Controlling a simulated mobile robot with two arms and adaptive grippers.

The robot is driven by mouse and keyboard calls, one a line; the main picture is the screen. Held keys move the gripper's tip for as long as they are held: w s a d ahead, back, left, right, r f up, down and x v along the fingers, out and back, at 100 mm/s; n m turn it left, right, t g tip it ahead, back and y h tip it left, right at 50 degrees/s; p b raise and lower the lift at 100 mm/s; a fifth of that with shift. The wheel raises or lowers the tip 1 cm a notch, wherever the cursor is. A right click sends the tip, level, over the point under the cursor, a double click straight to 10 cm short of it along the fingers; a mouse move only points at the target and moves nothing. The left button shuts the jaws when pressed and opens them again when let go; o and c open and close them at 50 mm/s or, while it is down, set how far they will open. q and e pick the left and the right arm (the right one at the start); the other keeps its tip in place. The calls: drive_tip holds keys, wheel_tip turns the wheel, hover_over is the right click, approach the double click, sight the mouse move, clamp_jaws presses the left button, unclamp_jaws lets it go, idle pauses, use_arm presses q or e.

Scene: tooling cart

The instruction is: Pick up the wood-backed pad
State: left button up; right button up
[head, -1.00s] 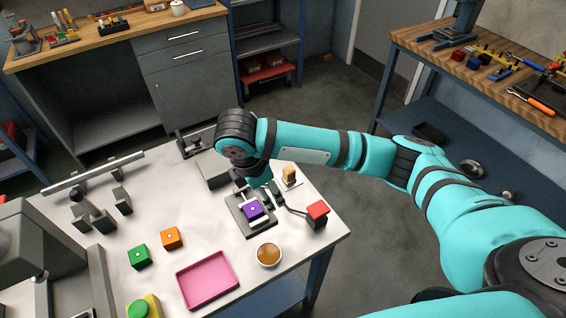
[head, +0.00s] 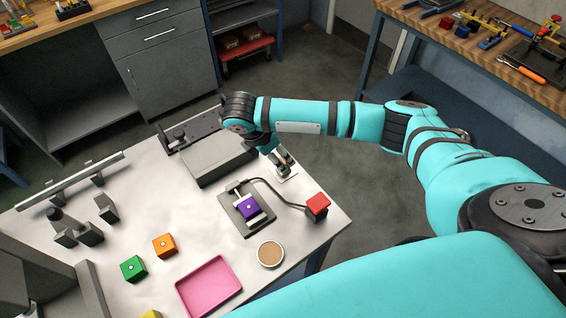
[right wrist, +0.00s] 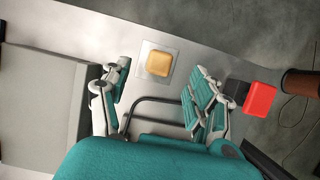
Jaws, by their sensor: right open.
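The wood-backed pad shows in the right wrist view as a tan, rounded square block (right wrist: 158,63) on a pale square plate (right wrist: 146,80). My right gripper (right wrist: 161,78) is open, with one finger to each side of the pad in that picture; the pad looks just beyond the fingertips, and no contact shows. In the head view my right gripper (head: 284,163) points down over the plate (head: 290,178) near the table's far right edge and hides most or all of the pad. My left gripper is not in view.
A red block (head: 318,205) with a cable stands close to the right gripper. A purple cube (head: 248,207) sits on a dark base. A grey box (head: 220,160) is left of the gripper. A pink tray (head: 208,287), a round bowl (head: 271,254), orange and green cubes lie nearer.

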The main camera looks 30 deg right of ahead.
sight(282, 161)
drive_tip(key=shift+s+d+f, duration=0.1)
drive_tip(key=shift+d+f, duration=0.1)
drive_tip(key=shift+f, duration=0.25)
drive_tip(key=p+x, duration=0.1)
drive_tip(key=x, duration=0.3)
drive_tip(key=shift+f+p, duration=0.25)
drive_tip(key=shift+p, duration=0.15)
drive_tip(key=shift+d+f, duration=0.1)
drive_tip(key=shift+f, duration=0.2)
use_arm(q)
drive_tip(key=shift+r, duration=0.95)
use_arm(e)
drive_tip(key=shift+c, duration=0.3)
drive_tip(key=c, duration=0.7)
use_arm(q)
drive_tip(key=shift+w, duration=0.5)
use_arm(e)
drive_tip(key=c, duration=0.5)
